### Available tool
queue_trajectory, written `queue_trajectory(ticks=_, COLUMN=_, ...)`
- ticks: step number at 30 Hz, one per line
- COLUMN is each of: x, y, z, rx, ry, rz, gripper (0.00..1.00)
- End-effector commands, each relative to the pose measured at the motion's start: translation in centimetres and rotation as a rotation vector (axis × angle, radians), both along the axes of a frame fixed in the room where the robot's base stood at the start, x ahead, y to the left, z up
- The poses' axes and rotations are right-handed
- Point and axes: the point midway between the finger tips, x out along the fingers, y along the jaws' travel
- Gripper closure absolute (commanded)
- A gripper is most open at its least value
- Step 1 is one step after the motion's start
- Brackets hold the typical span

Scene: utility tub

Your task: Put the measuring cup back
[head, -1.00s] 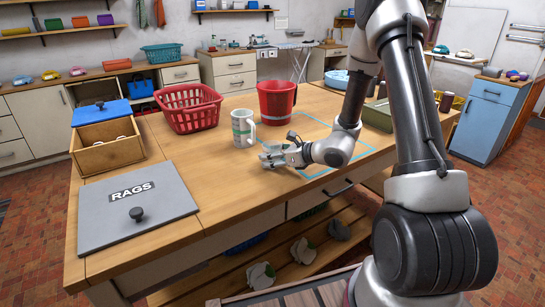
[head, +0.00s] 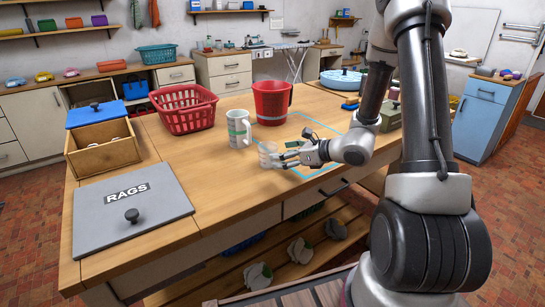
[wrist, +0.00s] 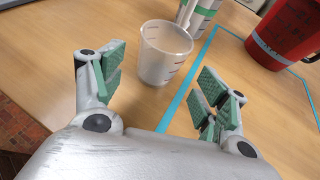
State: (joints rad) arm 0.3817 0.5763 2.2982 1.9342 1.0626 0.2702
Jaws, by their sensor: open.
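A small clear measuring cup with red marks (wrist: 165,50) stands upright on the wooden table, just outside the left line of a blue tape outline (wrist: 180,98). In the head view the cup (head: 268,152) is in front of the white and green mug (head: 240,129). My gripper (head: 285,157) is open and low over the table, pointing at the cup from the right. In the wrist view the cup is ahead of and between the green-padded fingers (wrist: 162,75).
A wooden box (head: 103,148) and a grey RAGS lid (head: 158,220) lie at the left. The front middle of the table is clear.

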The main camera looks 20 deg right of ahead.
Motion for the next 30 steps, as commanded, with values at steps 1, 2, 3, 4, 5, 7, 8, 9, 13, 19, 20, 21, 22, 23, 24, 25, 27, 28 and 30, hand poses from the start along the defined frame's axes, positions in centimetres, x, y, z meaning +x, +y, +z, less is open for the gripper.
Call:
queue_trajectory(ticks=1, x=-0.7, y=-0.8, z=0.5, rx=0.0, ry=-0.001, rz=-0.004, gripper=0.26)
queue_trajectory(ticks=2, x=-1.1, y=-1.1, z=0.7, rx=0.0, ry=-0.001, rz=-0.005, gripper=0.26)
queue_trajectory(ticks=3, x=-1.7, y=-1.6, z=1.0, rx=-0.001, ry=-0.002, rz=-0.004, gripper=0.26)
queue_trajectory(ticks=4, x=-2.0, y=-1.8, z=1.2, rx=0.0, ry=-0.001, rz=-0.003, gripper=0.26)
queue_trajectory(ticks=5, x=-2.3, y=-2.1, z=1.4, rx=0.002, ry=-0.001, rz=-0.004, gripper=0.26)
queue_trajectory(ticks=7, x=-2.9, y=-2.6, z=1.7, rx=0.001, ry=-0.001, rz=-0.002, gripper=0.26)
queue_trajectory(ticks=8, x=-3.1, y=-2.7, z=1.8, rx=0.001, ry=-0.001, rz=-0.002, gripper=0.26)
queue_trajectory(ticks=9, x=-3.3, y=-2.9, z=1.9, rx=0.001, ry=-0.001, rz=-0.002, gripper=0.26)
queue_trajectory(ticks=13, x=-3.7, y=-3.0, z=2.1, rx=-0.002, ry=-0.002, rz=0.004, gripper=0.26)
queue_trajectory(ticks=19, x=-7.3, y=0.3, z=5.6, rx=-0.143, ry=-0.097, rz=0.248, gripper=0.26)
queue_trajectory(ticks=20, x=-8.6, y=1.0, z=6.4, rx=-0.189, ry=-0.124, rz=0.323, gripper=0.26)
queue_trajectory(ticks=21, x=-10.6, y=1.9, z=7.5, rx=-0.262, ry=-0.167, rz=0.432, gripper=0.26)
queue_trajectory(ticks=22, x=-12.2, y=2.5, z=8.3, rx=-0.323, ry=-0.201, rz=0.519, gripper=0.26)
queue_trajectory(ticks=23, x=-13.8, y=2.9, z=8.9, rx=-0.384, ry=-0.236, rz=0.608, gripper=0.26)
queue_trajectory(ticks=24, x=-16.0, y=3.1, z=9.7, rx=-0.474, ry=-0.283, rz=0.728, gripper=0.26)
queue_trajectory(ticks=25, x=-17.6, y=3.0, z=10.2, rx=-0.542, ry=-0.316, rz=0.814, gripper=0.26)
queue_trajectory(ticks=27, x=-20.9, y=2.2, z=11.2, rx=-0.71, ry=-0.393, rz=1.009, gripper=0.26)
queue_trajectory(ticks=28, x=-22.1, y=1.6, z=11.6, rx=-0.785, ry=-0.426, rz=1.087, gripper=0.26)
queue_trajectory(ticks=30, x=-24.7, y=-0.2, z=12.6, rx=-0.967, ry=-0.497, rz=1.267, gripper=0.26)
